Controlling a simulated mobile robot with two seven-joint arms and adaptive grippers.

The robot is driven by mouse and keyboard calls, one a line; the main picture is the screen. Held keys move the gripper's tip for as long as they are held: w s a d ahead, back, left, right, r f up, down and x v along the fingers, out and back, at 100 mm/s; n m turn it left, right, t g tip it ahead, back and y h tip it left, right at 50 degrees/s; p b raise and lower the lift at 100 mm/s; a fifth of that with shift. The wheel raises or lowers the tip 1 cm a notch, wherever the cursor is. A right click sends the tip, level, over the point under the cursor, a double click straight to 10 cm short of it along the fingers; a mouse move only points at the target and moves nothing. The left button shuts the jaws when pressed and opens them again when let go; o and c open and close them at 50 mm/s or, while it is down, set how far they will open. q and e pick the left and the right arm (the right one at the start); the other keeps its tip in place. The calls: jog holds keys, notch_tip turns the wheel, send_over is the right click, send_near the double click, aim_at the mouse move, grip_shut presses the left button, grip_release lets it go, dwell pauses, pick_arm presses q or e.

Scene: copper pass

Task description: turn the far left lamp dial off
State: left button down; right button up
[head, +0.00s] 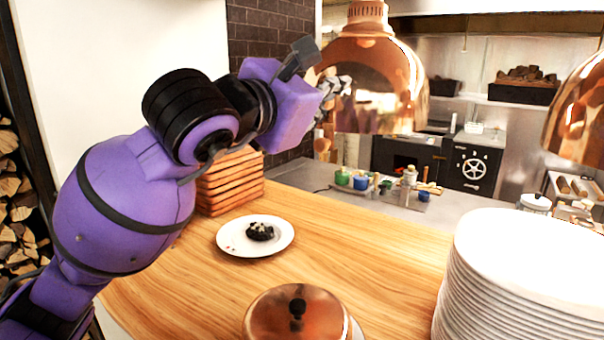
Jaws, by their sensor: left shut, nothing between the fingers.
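A copper heat lamp (390,70) hangs over the pass at the upper middle, left of a second copper lamp (580,115) cut by the right edge. I cannot make out a dial on either lamp; my left gripper hides part of the nearer-left lamp's side. My left gripper (340,88) is shut and empty, raised in front of the left side of that lamp. I cannot tell whether its fingertips touch the lamp. My right gripper is out of view.
On the wooden counter (350,240) are a white plate with dark food (227,240), a copper cloche (270,315), stacked wooden boards (230,183) and a tall white plate stack (530,260) at right. Small pots (361,182) stand behind. The counter's middle is clear.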

pick_arm(q)
jog(key=shift+p+v, duration=0.4)
jog(key=shift+v, duration=2.55)
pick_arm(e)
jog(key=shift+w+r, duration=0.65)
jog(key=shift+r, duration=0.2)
pick_arm(q)
jog(key=shift+s+d+r, duration=0.1)
jog(key=shift+d+r, duration=0.05)
